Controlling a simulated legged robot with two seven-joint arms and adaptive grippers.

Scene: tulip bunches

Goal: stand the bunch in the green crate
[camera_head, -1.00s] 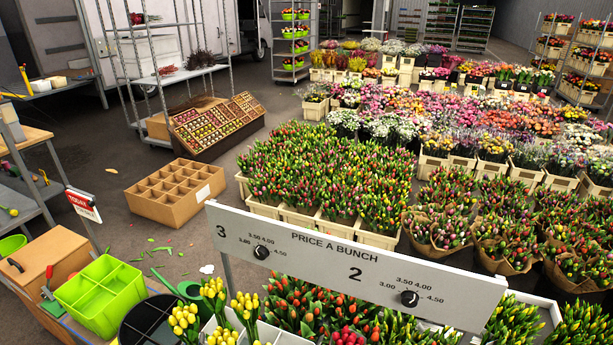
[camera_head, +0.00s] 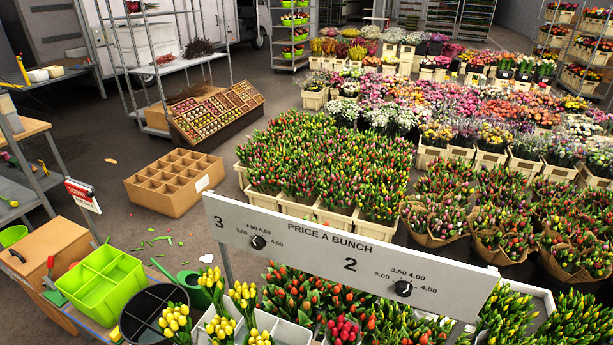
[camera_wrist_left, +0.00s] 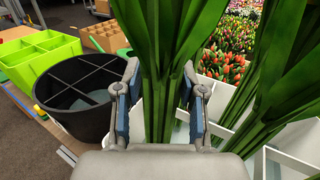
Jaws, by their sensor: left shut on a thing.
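The green crate (camera_head: 103,284) is an open, divided box on the bench at the lower left. It also shows at the upper left of the left wrist view (camera_wrist_left: 38,62). In that view my left gripper (camera_wrist_left: 163,100) is shut around the upright green stems of a bunch (camera_wrist_left: 165,60). The bunch's flowers are above that picture. It is beside the black bucket, over or in a white divided container; its lower end is hidden. In the head view yellow tulip bunches (camera_head: 175,322) stand at the bottom; I cannot tell which is held. My right gripper is not in view.
A black divided bucket (camera_wrist_left: 80,95) stands between the green crate and the white container (camera_wrist_left: 290,150). A price board (camera_head: 345,258) crosses the front. A brown box (camera_head: 45,258) and a dark green can (camera_head: 192,285) are near the crate.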

